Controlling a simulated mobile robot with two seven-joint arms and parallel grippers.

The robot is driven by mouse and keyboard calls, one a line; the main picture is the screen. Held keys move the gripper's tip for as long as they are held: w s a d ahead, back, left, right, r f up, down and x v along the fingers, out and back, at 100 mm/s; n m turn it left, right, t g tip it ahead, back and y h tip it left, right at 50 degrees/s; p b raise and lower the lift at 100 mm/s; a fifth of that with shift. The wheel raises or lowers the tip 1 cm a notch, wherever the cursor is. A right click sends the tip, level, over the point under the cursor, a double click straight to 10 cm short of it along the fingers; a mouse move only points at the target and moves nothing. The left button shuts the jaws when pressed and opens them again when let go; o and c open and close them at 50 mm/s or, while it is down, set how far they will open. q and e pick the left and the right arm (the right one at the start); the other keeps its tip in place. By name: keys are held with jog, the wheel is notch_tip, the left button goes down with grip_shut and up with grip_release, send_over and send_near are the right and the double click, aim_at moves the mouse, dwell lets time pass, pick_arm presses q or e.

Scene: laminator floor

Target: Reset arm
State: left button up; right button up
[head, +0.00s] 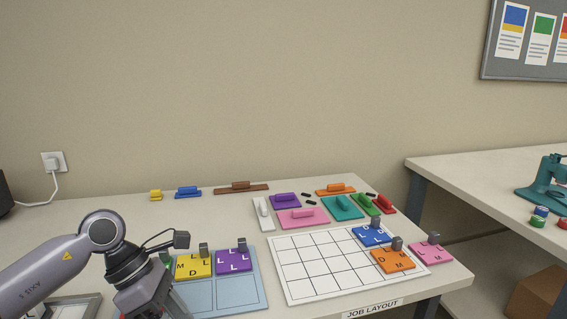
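My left arm comes in from the lower left, in front of the table. My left gripper (152,300) points down at the bottom edge of the head view; its fingertips are cut off, so whether it is open or shut does not show. It is beside the left part of a blue tray (238,292), which holds a yellow card (193,266) and a purple card (233,262) with letters and small dark grips. A green piece next to the yellow card is mostly hidden behind my wrist. My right arm and gripper do not show.
A white gridded board (318,268) carries a blue card (371,236) and an orange card (393,261); a pink card (431,253) lies at its right edge. Several coloured handled blocks stand behind, including a teal one (342,208). A second table (490,172) is at right.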

pick_arm(q)
jog(key=s+d+r+n+h+p, duration=0.1)
jog(key=s+d+r+n+h, duration=0.2)
jog(key=d+h, duration=0.35)
jog(key=s+d+r+n+h, duration=0.1)
jog(key=s+d+n+h, duration=0.1)
jog(key=d+n+h, duration=0.4)
jog(key=w+a+f+n+t+y+p, duration=0.1)
jog(key=a+f+n+t+y, duration=0.25)
jog(key=n+t, duration=0.45)
jog(key=a+f+n+t+y, duration=0.3)
jog(key=f+n+t+y, duration=0.1)
jog(key=n, duration=0.9)
jog(key=w+a+f+n+t+y+p, duration=0.1)
jog(key=a+f+n+t+y, duration=0.25)
jog(key=n+t, duration=0.45)
jog(key=s+a+f+n+g+y, duration=0.2)
jog(key=s+f+n+g, duration=0.2)
jog(key=s+f+n, duration=0.1)
jog(key=s+a+f+n+g+y, duration=0.3)
jog(key=s+f+n, duration=0.3)
jog(key=f, duration=0.3)
jog(key=shift+s+a+f+g+p, duration=0.15)
jog(key=shift+s+a+g+p, duration=0.15)
jog(key=shift+s+g, duration=0.45)
